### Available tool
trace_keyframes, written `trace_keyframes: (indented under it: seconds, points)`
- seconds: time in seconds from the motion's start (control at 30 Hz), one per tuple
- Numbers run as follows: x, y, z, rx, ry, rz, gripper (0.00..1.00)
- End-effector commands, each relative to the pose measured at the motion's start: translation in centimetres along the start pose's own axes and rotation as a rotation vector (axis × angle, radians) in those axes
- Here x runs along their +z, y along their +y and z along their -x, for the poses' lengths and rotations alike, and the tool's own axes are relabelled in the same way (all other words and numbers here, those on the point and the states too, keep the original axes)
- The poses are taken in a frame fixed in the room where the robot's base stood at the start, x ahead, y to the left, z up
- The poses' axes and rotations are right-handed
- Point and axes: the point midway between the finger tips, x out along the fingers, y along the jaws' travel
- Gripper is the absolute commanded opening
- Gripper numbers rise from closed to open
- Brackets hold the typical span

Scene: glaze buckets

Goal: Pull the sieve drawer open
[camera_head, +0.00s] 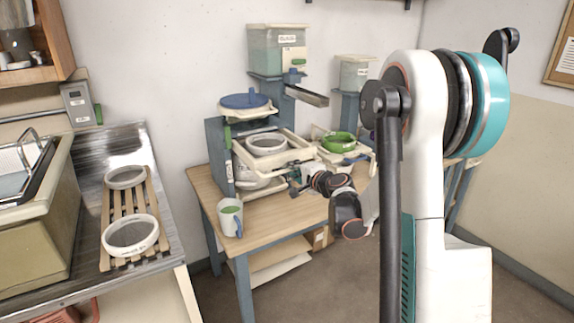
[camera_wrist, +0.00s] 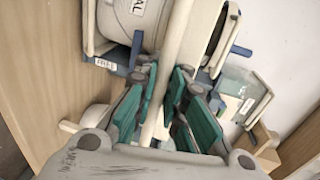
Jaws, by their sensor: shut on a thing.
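The sieve drawer (camera_head: 300,156) is a cream frame in the blue-grey stand on the wooden table. It juts out toward the front right. A white ring sieve (camera_head: 266,143) sits in it. My gripper (camera_head: 296,184) is at the drawer's front edge, just below it in the head view. In the wrist view my gripper (camera_wrist: 163,92) has its teal-lined fingers on both sides of a cream bar (camera_wrist: 180,35), which seems to be the drawer's front bar. The fingers are shut on it. The exact contact is partly hidden by the fingers.
A blue-lidded tub (camera_head: 245,103) tops the stand. A green ring (camera_head: 338,142) lies on a tray to the right. A mug (camera_head: 230,217) stands near the table's front left. Two sieves (camera_head: 130,236) rest on a slatted rack at the left. Floor before the table is clear.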

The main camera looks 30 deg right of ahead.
Motion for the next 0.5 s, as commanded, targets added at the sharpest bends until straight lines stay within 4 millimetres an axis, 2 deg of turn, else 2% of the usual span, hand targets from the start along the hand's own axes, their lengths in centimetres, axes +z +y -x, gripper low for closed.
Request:
trace_keyframes:
  seconds: [0.2,0.5]
  points:
    - [0.0,0.3,1.8,-0.001,0.001,-0.001,0.0]
    - [0.0,0.4,2.1,-0.001,0.001,-0.001,0.0]
